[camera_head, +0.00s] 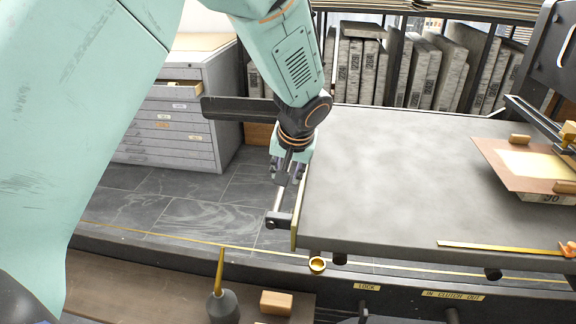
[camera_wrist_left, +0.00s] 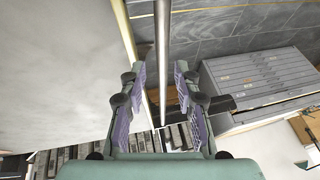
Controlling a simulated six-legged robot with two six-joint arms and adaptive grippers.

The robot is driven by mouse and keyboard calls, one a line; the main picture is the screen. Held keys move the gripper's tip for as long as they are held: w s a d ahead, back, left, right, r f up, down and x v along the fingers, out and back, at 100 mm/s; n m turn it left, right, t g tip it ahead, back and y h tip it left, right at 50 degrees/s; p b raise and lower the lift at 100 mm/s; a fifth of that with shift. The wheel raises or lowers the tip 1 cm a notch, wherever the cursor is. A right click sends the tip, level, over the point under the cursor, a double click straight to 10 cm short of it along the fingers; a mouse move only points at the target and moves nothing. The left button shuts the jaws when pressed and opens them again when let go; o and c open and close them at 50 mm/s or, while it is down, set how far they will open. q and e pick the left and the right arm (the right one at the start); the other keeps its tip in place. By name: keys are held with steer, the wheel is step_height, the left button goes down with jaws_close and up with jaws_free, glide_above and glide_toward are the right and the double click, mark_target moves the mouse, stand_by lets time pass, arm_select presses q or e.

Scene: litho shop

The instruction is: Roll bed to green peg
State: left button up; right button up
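The bed (camera_head: 400,170) is a large grey slab on the right in the head view; its pale surface (camera_wrist_left: 50,70) fills the left of the left wrist view. A metal handle rod (camera_head: 278,201) stands off its left edge, held by a dark bracket at the near end. My left gripper (camera_head: 288,172) is over the rod. In the left wrist view my left gripper (camera_wrist_left: 160,90) is open, with the rod (camera_wrist_left: 162,50) between its fingers and visible gaps on both sides. No green peg is distinguishable. My right gripper is not in view.
A sheet on a stone (camera_head: 507,165) lies at the bed's right. A grey drawer cabinet (camera_head: 170,145) and racked stones (camera_head: 360,70) stand behind. The wooden ledge (camera_head: 150,290) in front holds a dark oil can (camera_head: 223,306) and a wooden block (camera_head: 276,303).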

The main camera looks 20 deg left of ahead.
arm_select(q)
steer(key=shift+v, duration=1.2)
